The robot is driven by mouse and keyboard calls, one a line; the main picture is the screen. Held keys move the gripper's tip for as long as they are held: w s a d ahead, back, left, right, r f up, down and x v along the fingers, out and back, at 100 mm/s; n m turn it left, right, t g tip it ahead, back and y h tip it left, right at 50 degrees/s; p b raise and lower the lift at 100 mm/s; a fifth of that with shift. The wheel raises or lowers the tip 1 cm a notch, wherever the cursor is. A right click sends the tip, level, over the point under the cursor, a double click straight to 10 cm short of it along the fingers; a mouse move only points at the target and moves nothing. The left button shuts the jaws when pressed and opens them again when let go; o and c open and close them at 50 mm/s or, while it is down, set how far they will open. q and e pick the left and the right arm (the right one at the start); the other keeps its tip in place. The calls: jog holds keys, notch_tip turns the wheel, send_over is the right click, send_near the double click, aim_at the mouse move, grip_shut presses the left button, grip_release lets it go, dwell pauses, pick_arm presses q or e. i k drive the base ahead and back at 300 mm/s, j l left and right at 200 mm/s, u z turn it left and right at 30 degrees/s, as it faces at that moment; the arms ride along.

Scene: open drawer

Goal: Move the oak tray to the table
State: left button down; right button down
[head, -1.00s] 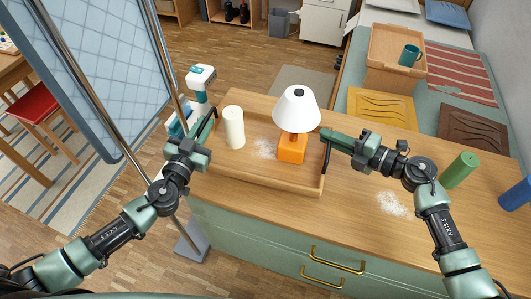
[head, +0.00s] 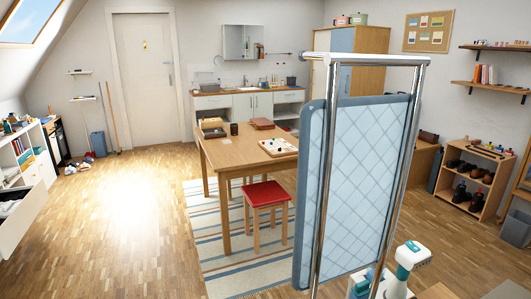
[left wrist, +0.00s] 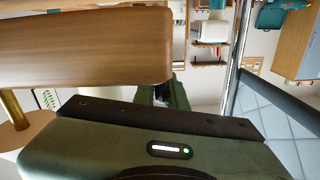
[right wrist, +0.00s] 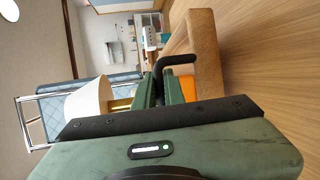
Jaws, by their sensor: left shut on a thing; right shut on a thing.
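The oak tray (right wrist: 205,55) shows in the right wrist view as a light wooden wall with a black handle (right wrist: 178,62). My right gripper (right wrist: 160,85) is shut on that handle. The wooden table (head: 235,152) stands across the room in the head view, where neither gripper shows.
A blue quilted screen (head: 355,190) on a chrome frame stands between me and the table. A red stool (head: 265,195) is at its near side. The table carries a game board (head: 278,146), boxes and a dark cup (head: 234,129). Open floor (head: 130,220) lies left.

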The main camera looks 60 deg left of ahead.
aim_at(232, 150)
jog(key=k, duration=0.85)
jog(key=k+u, duration=0.15)
jog(key=u, duration=0.25)
jog(key=k+j+u, duration=0.1)
jog(key=u, duration=0.35)
jog(key=k+u, duration=0.1)
jog(key=u, duration=1.15)
jog(key=i+u, duration=0.25)
jog(key=i+l+u, duration=0.3)
jog(key=i+l, duration=0.15)
jog(key=i, duration=0.25)
jog(key=i+l, duration=0.1)
jog(key=i, duration=0.35)
jog(key=i+l, duration=0.15)
jog(key=i, duration=0.25)
jog(key=i+z, duration=0.15)
jog(key=i, duration=2.15)
jog(key=i+z, duration=0.25)
jog(key=i, duration=0.3)
jog(key=i+j+z, duration=0.25)
jog(key=i, duration=0.35)
jog(key=l, duration=0.1)
